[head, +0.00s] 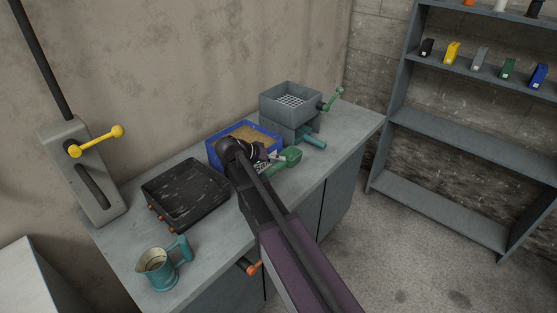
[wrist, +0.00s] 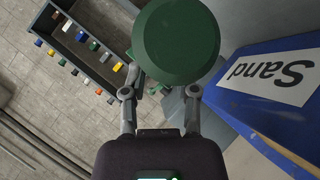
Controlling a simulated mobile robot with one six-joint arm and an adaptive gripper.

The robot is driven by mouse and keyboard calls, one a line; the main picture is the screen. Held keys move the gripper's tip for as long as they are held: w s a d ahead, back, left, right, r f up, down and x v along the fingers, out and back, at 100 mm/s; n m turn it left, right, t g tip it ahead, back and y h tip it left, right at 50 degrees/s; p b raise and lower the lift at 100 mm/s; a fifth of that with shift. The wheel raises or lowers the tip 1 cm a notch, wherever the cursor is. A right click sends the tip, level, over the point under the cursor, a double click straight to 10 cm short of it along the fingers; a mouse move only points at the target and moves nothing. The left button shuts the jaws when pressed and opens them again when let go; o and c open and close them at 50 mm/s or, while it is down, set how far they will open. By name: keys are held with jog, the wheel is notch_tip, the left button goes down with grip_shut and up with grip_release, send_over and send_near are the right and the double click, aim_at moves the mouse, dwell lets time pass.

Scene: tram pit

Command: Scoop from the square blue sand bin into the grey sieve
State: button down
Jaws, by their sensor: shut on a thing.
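The square blue sand bin (head: 214,155) stands on the bench with tan sand (head: 246,136) in it. Its wall with a "Sand" label (wrist: 297,120) shows at the right of the wrist view. The grey sieve (head: 290,104) sits behind and right of the bin, on a grey stand. My gripper (wrist: 160,92) is shut on a green scoop (head: 287,158), held at the bin's front right side. The scoop's round green underside (wrist: 175,42) fills the top middle of the wrist view. My arm hides part of the bin, and the scoop's contents cannot be made out.
A black tray (head: 188,190) lies left of the bin, with a teal jug (head: 160,268) in front. A green crank (head: 332,99) juts from the sieve's right side. A yellow-handled lever (head: 95,141) stands at left. A shelf (head: 437,135) with small coloured boxes is at right.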

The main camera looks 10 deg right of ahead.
jog(key=shift+a+r, duration=0.1)
jog(key=shift+r, duration=0.05)
dwell(0.6)
jog(key=w+a+r+n+t+y+p, duration=0.3)
jog(key=w+a+r+n+y+p, duration=0.2)
jog(key=a+r+p, duration=0.8)
jog(key=w+r+n+p, duration=0.1)
jog(key=w+n+p, duration=0.2)
jog(key=w+p, duration=0.1)
jog(key=shift+t+p, duration=0.4)
jog(key=shift+p, duration=0.15)
jog(key=shift+d+f, duration=0.1)
notch_tip(320, 180, down, 13)
jog(key=b, duration=1.3)
jog(key=shift+r, duration=0.3)
dwell(0.4)
notch_tip(320, 180, up, 13)
jog(key=t+h+p, duration=0.1)
jog(key=t+p, duration=0.2)
jog(key=p, duration=0.6)
jog(key=shift+m, duration=0.3)
dwell(1.0)
